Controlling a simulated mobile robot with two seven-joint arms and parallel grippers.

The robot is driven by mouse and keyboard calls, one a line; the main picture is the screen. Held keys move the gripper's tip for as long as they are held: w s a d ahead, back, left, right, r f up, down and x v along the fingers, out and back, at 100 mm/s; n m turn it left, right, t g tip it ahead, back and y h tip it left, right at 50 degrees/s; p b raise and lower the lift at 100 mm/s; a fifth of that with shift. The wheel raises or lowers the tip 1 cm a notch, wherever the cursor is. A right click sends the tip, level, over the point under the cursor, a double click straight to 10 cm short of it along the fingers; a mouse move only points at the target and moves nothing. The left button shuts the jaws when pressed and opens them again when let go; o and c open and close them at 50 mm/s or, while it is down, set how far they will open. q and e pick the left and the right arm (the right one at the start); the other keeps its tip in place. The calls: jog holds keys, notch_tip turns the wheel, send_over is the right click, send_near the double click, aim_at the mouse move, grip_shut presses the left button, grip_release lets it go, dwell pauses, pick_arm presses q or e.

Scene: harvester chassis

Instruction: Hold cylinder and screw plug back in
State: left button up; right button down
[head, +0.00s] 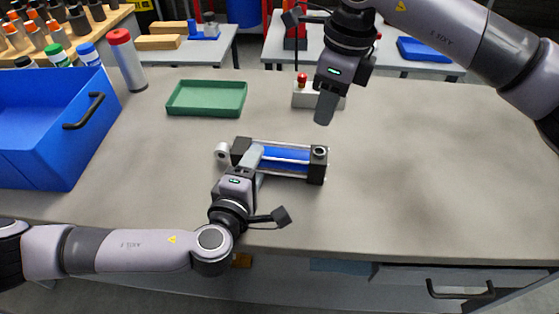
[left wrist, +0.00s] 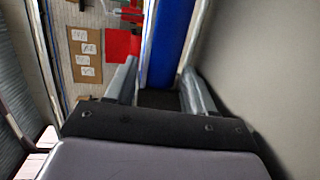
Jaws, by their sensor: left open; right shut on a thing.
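The cylinder (head: 285,160) lies on the grey table, with a blue barrel, silver rods and dark end blocks. A round port (head: 319,151) shows on top of its right end block. My left gripper (head: 252,158) is open at the cylinder's left part. In the left wrist view the blue barrel (left wrist: 168,45) runs between the open fingers of my left gripper (left wrist: 160,88); I cannot tell whether they touch it. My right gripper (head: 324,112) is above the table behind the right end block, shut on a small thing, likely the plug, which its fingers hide.
An empty green tray (head: 207,112) lies behind the cylinder. A blue bin (head: 50,150) stands at the left, with a red-capped bottle (head: 125,60) behind it. A pale block with a red knob (head: 302,90) stands behind my right gripper. The table's right side is clear.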

pick_arm(q)
jog(key=shift+x, duration=1.05)
jog(key=shift+c, duration=0.4)
grip_shut()
pick_arm(e)
send_over(317, 154)
jog(key=shift+w+d+f, duration=0.1)
jog(key=shift+f, duration=0.75)
jog(key=shift+w+d+f, duration=0.15)
jog(key=shift+f, duration=0.65)
jog(key=shift+w+d+f, duration=0.1)
jog(key=shift+f, duration=0.75)
jog(key=shift+f, duration=0.1)
jog(key=shift+f, duration=0.8)
jog(key=shift+f, duration=0.55)
